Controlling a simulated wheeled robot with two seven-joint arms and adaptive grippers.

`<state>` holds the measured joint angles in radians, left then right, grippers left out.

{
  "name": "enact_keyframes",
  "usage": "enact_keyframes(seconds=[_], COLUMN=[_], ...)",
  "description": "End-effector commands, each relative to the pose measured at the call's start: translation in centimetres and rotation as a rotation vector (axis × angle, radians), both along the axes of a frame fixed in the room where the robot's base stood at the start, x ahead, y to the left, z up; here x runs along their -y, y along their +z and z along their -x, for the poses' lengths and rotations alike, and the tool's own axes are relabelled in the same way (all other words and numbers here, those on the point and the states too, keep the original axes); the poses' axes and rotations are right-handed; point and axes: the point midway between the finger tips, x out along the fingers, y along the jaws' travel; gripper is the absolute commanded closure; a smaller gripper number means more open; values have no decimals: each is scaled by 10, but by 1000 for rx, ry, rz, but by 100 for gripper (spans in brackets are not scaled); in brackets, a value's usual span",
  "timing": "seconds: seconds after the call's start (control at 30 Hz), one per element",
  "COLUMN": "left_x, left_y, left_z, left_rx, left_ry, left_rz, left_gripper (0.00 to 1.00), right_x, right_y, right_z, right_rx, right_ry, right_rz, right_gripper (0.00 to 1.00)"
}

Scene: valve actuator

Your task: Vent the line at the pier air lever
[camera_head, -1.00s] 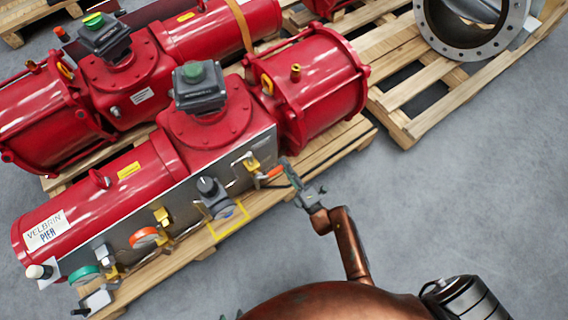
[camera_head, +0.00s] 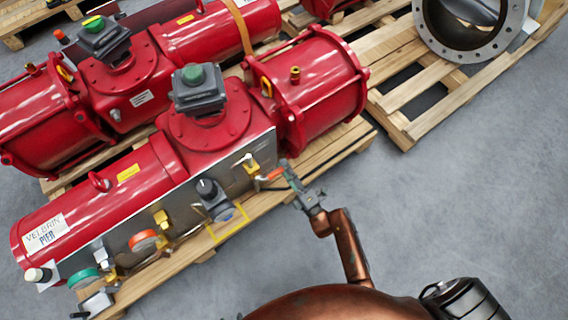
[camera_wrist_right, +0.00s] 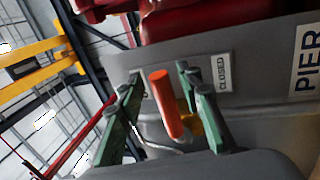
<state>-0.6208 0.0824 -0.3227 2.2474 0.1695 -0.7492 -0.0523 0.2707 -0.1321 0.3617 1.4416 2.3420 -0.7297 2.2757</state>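The pier air lever has an orange handle (camera_head: 273,174) on the right end of the grey panel (camera_head: 188,205) along the front red actuator marked PIER. My right gripper (camera_head: 286,174) is at this handle, at the panel's right end. In the right wrist view the orange handle (camera_wrist_right: 167,104) stands between the green fingers of my right gripper (camera_wrist_right: 160,82). The fingers are open, with a visible gap on both sides of the handle. A CLOSED label (camera_wrist_right: 221,73) is on the panel beside it. The handle's brass valve body is partly hidden by a finger. My left gripper is not visible.
The panel also carries a black knob (camera_head: 207,188), an orange-red handwheel (camera_head: 143,240) and a green handwheel (camera_head: 84,278). A yellow frame (camera_head: 228,223) stands out near the knob. A second red actuator (camera_head: 125,75) lies behind. Grey floor (camera_head: 460,190) is clear at right.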

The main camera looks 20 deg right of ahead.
Motion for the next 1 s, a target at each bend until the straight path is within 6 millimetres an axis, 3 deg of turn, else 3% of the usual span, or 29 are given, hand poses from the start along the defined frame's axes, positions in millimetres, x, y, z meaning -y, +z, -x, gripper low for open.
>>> enact_keyframes(seconds=[0.57, 1.0], left_x=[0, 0], left_y=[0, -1], left_z=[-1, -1], left_rx=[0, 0], left_ry=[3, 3], left_rz=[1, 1], left_gripper=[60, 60], right_x=[0, 1], right_y=[87, 97], right_z=[0, 0], right_rx=[2, 0], right_ry=[1, 1], right_rz=[2, -2], right_gripper=[67, 67])
